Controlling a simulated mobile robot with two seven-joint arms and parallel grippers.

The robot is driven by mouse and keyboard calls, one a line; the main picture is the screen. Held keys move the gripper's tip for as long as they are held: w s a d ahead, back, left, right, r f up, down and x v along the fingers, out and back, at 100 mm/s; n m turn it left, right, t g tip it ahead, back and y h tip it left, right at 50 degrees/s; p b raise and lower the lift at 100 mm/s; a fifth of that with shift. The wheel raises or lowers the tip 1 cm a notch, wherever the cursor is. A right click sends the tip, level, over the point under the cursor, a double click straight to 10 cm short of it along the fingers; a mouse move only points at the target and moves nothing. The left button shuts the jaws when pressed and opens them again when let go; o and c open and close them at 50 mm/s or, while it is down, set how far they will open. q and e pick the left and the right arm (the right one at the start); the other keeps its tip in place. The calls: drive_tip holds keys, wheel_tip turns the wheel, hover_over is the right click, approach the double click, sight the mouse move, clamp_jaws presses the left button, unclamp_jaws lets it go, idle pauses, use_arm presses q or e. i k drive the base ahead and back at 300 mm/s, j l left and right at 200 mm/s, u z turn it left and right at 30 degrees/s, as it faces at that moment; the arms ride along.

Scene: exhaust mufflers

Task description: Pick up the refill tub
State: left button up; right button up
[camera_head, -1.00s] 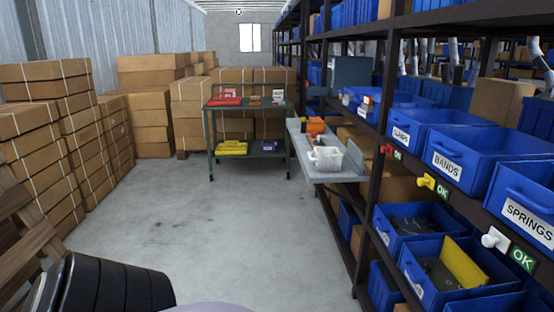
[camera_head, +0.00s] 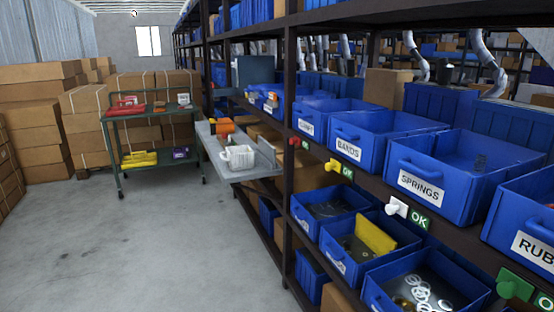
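A white tub (camera_head: 238,158), which looks like the refill tub, stands upright on a grey side shelf (camera_head: 215,148) left of the rack, in the middle left of the head view. Its contents are too small to make out. An orange object (camera_head: 223,126) sits just behind it on the same shelf. Neither of my grippers shows in the view, and nothing is seen touching the tub.
A tall rack at the right holds blue bins, such as the SPRINGS bin (camera_head: 452,174) and the BANDS bin (camera_head: 383,137). Cardboard boxes (camera_head: 38,148) are stacked at the left. The concrete floor (camera_head: 130,245) in front is clear.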

sight(238, 157)
drive_tip(key=u, duration=0.4)
drive_tip(key=z, duration=0.35)
drive_tip(key=i+j+z, duration=0.65)
drive_tip(key=i+j, duration=0.35)
drive_tip(key=j, duration=0.25)
drive_tip(key=i+j+z, duration=0.15)
drive_tip(key=j, duration=0.25)
drive_tip(key=i+j+z, duration=0.1)
drive_tip(key=i+j, duration=0.4)
drive_tip(key=j, duration=0.2)
drive_tip(key=i+j, duration=0.15)
drive_tip(key=j, duration=0.2)
drive_tip(key=i+j, duration=0.2)
drive_tip(key=j, duration=0.2)
drive_tip(key=i+j, duration=0.15)
drive_tip(key=j, duration=0.25)
drive_tip(key=i+j, duration=0.2)
drive_tip(key=j, duration=0.15)
drive_tip(key=i+j, duration=0.15)
drive_tip(key=j, duration=0.25)
